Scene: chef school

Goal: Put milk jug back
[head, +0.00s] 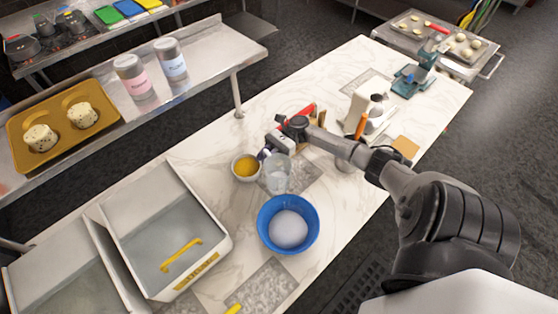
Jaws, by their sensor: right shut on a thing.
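The milk jug (278,176) is a clear, see-through vessel, upright over the marble counter between a small bowl of yellow liquid and a blue bowl. My right gripper (265,154) reaches in from the right and is shut on the jug near its upper rim. I cannot tell whether the jug's base touches the counter. The fingertips are small and partly hidden. My left gripper is not in view.
The blue bowl (265,232) with white contents is just below the jug. The small yellow-filled bowl (246,168) is close on its left. White bins (215,238) stand at left. A red item (302,112), a teal device (412,80) and other tools lie beyond my gripper.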

